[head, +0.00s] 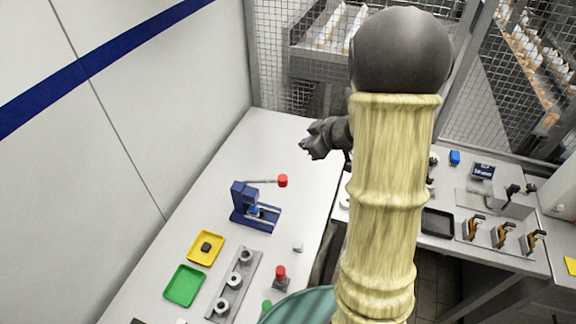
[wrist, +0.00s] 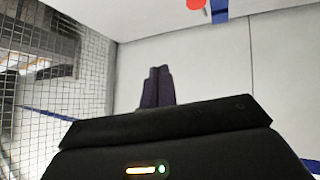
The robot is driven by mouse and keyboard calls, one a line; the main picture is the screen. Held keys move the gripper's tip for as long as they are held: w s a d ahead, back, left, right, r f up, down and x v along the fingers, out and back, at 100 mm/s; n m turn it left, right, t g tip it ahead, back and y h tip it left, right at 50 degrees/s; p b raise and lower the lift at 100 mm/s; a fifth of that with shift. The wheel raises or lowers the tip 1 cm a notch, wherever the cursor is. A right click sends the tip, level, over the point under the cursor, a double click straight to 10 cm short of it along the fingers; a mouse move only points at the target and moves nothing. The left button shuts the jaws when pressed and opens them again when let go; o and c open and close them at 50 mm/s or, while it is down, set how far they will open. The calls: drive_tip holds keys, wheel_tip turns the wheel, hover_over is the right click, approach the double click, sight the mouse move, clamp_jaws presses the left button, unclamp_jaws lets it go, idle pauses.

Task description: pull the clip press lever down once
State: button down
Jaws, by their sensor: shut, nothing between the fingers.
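The clip press (head: 240,205) is a blue device standing on the white table in the head view. Its lever (head: 262,181) sticks out to the right, roughly level, and ends in a red knob (head: 283,181). My gripper (head: 306,146) is above and to the right of the knob, apart from it. In the wrist view its two dark fingers (wrist: 158,88) are together with nothing between them. The red knob (wrist: 196,4) shows at the top edge of the wrist view, beside a blue part of the press (wrist: 219,10).
A yellow tray (head: 206,248) with a dark part, a green tray (head: 184,285) and a grey holder (head: 234,285) with round parts are near the press. A red-topped button (head: 281,273) stands closer. A wire fence (head: 290,60) is behind. The table's far end is clear.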

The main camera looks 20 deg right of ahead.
drive_tip(key=s+n+g+y+p, duration=0.1)
drive_tip(key=s+g+y, duration=0.1)
drive_tip(key=s+n+g+y+p, duration=0.1)
drive_tip(key=s, duration=0.1)
drive_tip(key=shift+d+r+n+p, duration=0.2)
drive_tip(key=shift+d+n+p, duration=0.05)
drive_tip(key=shift+n+p, duration=0.1)
drive_tip(key=p, duration=0.2)
hover_over(287, 180)
wheel_tip(287, 180, down, 7)
drive_tip(key=shift+w+d+f, duration=0.1)
drive_tip(key=shift+d+f, duration=0.05)
drive_tip(key=shift+f, duration=1.9)
drive_tip(key=shift+w, duration=0.1)
drive_tip(key=shift+f, duration=0.15)
